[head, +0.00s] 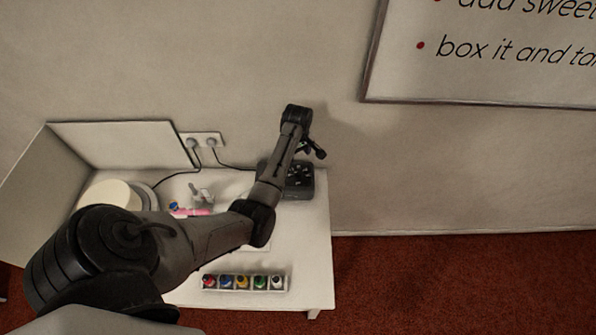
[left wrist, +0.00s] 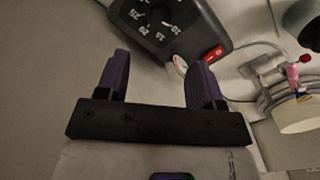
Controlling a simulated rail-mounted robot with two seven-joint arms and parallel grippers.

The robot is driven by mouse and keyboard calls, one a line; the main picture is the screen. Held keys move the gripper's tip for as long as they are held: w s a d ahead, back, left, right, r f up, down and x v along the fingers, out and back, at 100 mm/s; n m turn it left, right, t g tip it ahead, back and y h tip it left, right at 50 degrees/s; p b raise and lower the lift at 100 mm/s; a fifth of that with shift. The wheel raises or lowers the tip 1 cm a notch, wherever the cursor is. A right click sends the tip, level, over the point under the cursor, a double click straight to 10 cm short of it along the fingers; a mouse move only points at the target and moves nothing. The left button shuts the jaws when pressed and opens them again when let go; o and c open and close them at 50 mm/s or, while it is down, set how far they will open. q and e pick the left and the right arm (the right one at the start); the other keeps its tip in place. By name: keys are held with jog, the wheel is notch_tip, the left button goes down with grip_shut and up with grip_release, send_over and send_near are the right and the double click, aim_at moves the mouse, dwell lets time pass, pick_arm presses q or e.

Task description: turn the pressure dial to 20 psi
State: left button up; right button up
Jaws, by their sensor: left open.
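The pressure dial (head: 300,174) is on the top of a dark box (head: 306,190) near the table's back right corner. The wrist view shows part of the dial (left wrist: 155,14) at the top, with white numbers such as 15, 20 and 25; its setting cannot be read. My left gripper (head: 314,152) is above the box, partly in front of it in the head view. Its two purple-grey fingers (left wrist: 158,70) are apart, with nothing between them. The dial lies beyond the fingertips, and no contact shows. My right gripper is not in view.
A red switch (left wrist: 213,53) and a small round gauge (left wrist: 180,65) are on the box's side. A pale cake (head: 108,194), a pink tool (head: 190,212) and a rack of several paint bottles (head: 244,290) share the table. Cords run to a wall outlet (head: 203,139).

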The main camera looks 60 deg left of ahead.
aim_at(298, 172)
pick_arm(q)
notch_tip(298, 172, down, 10)
jog(key=shift+f+b, duration=0.2)
jog(key=shift+b, duration=0.2)
jog(key=c, duration=0.9)
jog(key=shift+r, duration=0.1)
